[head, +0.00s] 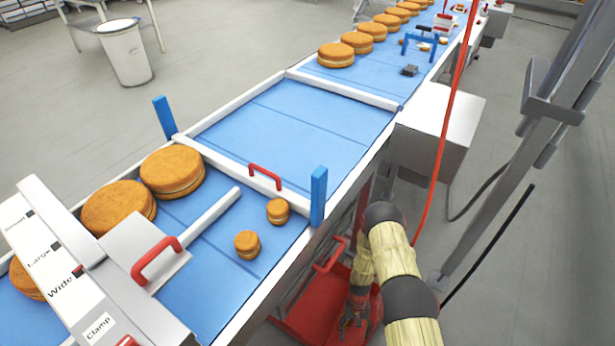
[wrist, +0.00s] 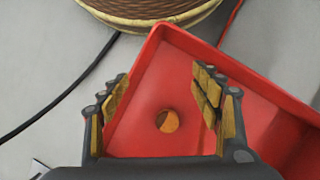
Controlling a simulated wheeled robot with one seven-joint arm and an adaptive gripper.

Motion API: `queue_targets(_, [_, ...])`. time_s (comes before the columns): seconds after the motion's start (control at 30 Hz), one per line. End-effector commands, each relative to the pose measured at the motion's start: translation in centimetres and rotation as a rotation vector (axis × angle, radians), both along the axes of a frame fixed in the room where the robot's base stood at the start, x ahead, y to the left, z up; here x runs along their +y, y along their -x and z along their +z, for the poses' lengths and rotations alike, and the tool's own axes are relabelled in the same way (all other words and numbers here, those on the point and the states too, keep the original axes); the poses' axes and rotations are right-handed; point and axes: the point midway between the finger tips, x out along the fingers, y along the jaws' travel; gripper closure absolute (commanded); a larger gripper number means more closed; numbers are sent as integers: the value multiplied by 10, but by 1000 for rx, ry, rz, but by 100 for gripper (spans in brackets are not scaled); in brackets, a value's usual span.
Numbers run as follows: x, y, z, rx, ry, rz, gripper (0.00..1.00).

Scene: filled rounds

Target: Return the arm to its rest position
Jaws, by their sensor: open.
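My arm, in a cream sleeve with dark joints, reaches down at the right of the belt in the head view. My gripper (head: 352,318) hangs low there, beside the belt and at the red bin (head: 300,318). In the wrist view my gripper (wrist: 165,95) is open, with its gold-padded fingers wide apart and nothing between the pads. The red bin (wrist: 255,65) lies beyond the fingers. A small orange-brown round spot (wrist: 168,121) shows in it; I cannot tell whether it is a small round or an opening.
The blue conveyor (head: 285,125) runs beside my arm, with white rails and blue posts (head: 318,195). Two small rounds (head: 247,244) and several large rounds (head: 172,171) sit on it. A red hose (head: 446,125) hangs near my arm. A grey metal frame (head: 545,110) stands at right.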

Motion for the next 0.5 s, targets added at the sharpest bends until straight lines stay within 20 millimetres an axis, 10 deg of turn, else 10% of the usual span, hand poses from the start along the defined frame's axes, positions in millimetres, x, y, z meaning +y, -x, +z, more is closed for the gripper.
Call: queue_targets(0.5, [0,-36,202,42,-11,26,36])
